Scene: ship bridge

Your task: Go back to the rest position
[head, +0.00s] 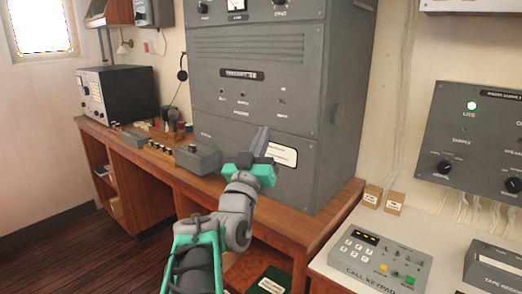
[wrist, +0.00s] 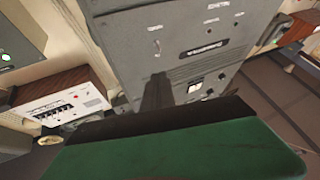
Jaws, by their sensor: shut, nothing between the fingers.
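My gripper (head: 261,137) is in the middle of the head view, at the end of my green and grey arm. Its fingers are together and hold nothing. They point up and away, in front of the lower panel of a tall grey radio cabinet (head: 262,75). I cannot tell whether they touch the cabinet. In the wrist view my gripper (wrist: 156,90) shows as a dark finger shape beyond a large green part of my own, with the grey cabinet (wrist: 130,35) behind it.
A wooden desk (head: 335,210) carries the cabinet, a grey box (head: 198,160) and a black-sided instrument (head: 118,95). At right, a white counter (head: 335,266) holds a call keypad (head: 375,262) and two small boxes. Dark floor (head: 75,255) is clear at lower left.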

